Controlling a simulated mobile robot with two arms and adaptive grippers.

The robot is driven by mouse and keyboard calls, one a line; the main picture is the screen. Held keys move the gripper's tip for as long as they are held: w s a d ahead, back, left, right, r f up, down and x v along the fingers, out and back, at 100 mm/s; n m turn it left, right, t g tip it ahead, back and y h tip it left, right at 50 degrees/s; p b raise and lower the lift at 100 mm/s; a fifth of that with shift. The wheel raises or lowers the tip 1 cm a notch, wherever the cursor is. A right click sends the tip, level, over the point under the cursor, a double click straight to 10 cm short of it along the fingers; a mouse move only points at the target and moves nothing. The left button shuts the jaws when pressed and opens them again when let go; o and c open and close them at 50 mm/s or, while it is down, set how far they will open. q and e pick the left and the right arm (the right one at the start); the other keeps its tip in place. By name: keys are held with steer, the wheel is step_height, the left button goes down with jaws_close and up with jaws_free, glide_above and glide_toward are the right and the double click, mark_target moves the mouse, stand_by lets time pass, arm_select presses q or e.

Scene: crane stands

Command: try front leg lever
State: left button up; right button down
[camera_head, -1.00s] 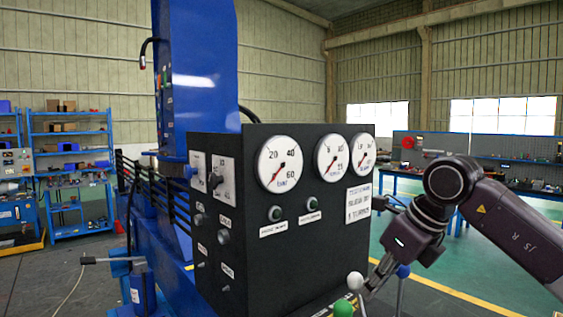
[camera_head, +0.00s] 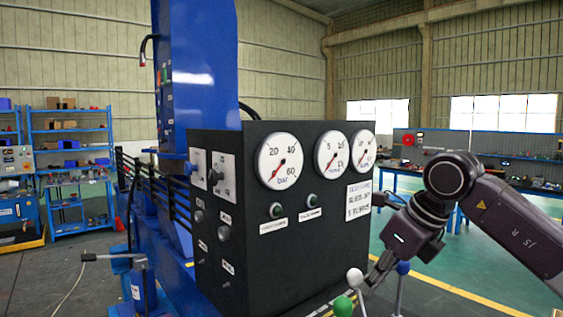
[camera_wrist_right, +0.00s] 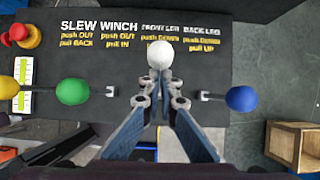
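The wrist view shows a row of levers with round knobs: yellow (camera_wrist_right: 8,87), green (camera_wrist_right: 72,91), white (camera_wrist_right: 160,54) and blue (camera_wrist_right: 241,98). The white-knobbed lever stands below the printed FRONT LEG label (camera_wrist_right: 160,27). My right gripper (camera_wrist_right: 161,88) has its fingertips close together just under the white knob, closed around the lever's stem, which the fingers mostly hide. In the head view the white knob (camera_head: 355,275), green knob (camera_head: 343,306) and blue knob (camera_head: 403,268) show at the bottom, with my right gripper (camera_head: 377,273) beside the white one. My left gripper is not in view.
A black control box (camera_head: 290,225) with round gauges (camera_head: 281,161) stands left of my right arm. The blue crane column (camera_head: 205,65) rises behind it. A red knob (camera_wrist_right: 25,36) sits at the panel's left. A wooden crate (camera_wrist_right: 290,143) is on the floor at right.

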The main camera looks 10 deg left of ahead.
steer(key=shift+a+r, duration=0.15)
steer(key=shift+r, duration=0.1)
steer(key=s+d+b, duration=0.4)
steer(key=s+d, duration=0.1)
step_height(320, 180, up, 10)
steer(key=p, duration=0.8)
steer(key=shift+w+f+p, duration=0.2)
steer(key=shift+w+p, duration=0.05)
steer(key=shift+p, duration=0.15)
steer(key=shift+d, duration=0.1)
